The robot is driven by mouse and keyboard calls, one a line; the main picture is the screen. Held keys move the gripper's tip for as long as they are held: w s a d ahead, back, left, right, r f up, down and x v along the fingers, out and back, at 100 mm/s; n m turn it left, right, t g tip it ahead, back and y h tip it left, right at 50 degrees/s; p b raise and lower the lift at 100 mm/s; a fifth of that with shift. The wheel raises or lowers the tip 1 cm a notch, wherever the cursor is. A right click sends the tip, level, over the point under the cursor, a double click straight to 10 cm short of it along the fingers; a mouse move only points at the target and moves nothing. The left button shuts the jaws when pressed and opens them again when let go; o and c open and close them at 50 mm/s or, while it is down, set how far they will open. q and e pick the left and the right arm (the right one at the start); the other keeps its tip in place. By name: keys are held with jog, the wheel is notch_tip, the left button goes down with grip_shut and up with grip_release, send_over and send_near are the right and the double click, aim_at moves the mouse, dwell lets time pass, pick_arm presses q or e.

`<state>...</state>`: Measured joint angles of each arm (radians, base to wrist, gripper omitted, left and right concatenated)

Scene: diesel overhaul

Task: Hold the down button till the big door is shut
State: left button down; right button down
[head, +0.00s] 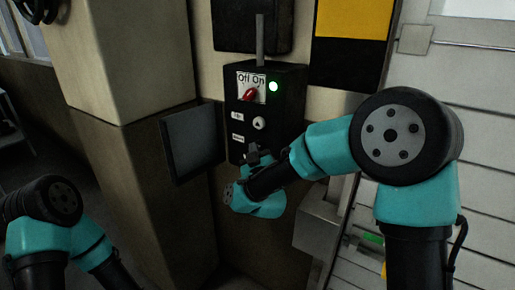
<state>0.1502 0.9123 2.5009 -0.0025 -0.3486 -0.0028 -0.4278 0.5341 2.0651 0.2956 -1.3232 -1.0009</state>
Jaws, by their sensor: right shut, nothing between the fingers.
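A black control box (265,112) hangs on the wall in the upper middle. It has an Off/On plate with a red knob (250,95), a lit green lamp (273,87) and a round light button with an up arrow (259,123). My right gripper (254,154) is shut and empty at the lower part of the box. It hides the place below the up button, so I cannot see the down button or tell whether I touch it. The big door (480,130) shows as pale slats at right; its bottom edge is hidden. My left gripper is out of view.
A dark flat panel (192,142) sticks out left of the box, beside a beige and brown pillar (125,60). A grey metal housing (322,222) stands below right of the box. A black and yellow sign (352,45) hangs above.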

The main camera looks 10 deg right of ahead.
jog(key=shift+s+a, duration=0.65)
jog(key=shift+s, duration=0.1)
jog(key=shift+s+a, duration=1.65)
jog(key=shift+s, duration=0.2)
